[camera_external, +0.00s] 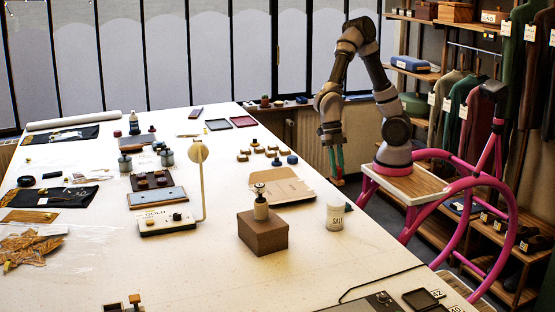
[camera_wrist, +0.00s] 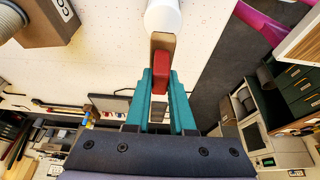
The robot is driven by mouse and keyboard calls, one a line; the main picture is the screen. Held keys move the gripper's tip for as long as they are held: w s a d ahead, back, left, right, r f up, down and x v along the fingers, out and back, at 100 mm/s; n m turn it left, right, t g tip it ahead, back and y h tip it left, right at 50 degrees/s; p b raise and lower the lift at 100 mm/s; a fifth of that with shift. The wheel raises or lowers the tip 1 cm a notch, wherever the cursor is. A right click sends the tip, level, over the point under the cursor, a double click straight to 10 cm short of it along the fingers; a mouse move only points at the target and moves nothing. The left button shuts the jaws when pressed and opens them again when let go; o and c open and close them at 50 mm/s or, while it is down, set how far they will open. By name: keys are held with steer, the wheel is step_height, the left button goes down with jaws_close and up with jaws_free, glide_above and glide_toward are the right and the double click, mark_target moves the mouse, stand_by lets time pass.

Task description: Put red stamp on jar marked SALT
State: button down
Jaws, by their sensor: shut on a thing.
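The jar marked SALT (camera_external: 335,216) is white and stands upright near the table's right edge, right of a brown box. In the wrist view the white jar (camera_wrist: 163,17) shows at the top, just beyond what I hold. My gripper (camera_external: 337,166) hangs pointing down, beyond the jar at the table's right side. In the wrist view its teal fingers (camera_wrist: 163,88) are shut on the red stamp (camera_wrist: 162,72), a red block with a tan wooden part. The stamp looks apart from the jar. The jar's top is hard to make out.
The brown box (camera_external: 262,236) with a small object on top stands left of the jar. A tan folder (camera_external: 281,188) and several small stamps lie behind it. A dark device (camera_external: 365,303) sits at the front right. The white tabletop (camera_external: 300,262) is clear in front of the jar.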

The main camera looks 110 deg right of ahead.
steer(key=shift+f, duration=3.5)
steer(key=shift+f, duration=0.15)
steer(key=c, duration=0.8)
jaws_free()
steer(key=shift+o, duration=0.2)
steer(key=v, duration=1.2)
steer(key=s+d+r+m+t+h, duration=0.1)
steer(key=s+d+r+m+t, duration=0.2)
steer(key=s+d+r+m, duration=0.3)
steer(key=s+d+r+m+t+h, duration=0.1)
steer(key=s+d+r+m+t, duration=0.3)
steer(key=m, duration=1.2)
steer(key=s+d+r, duration=0.3)
steer(key=s, duration=0.2)
steer(key=shift+d, duration=0.35)
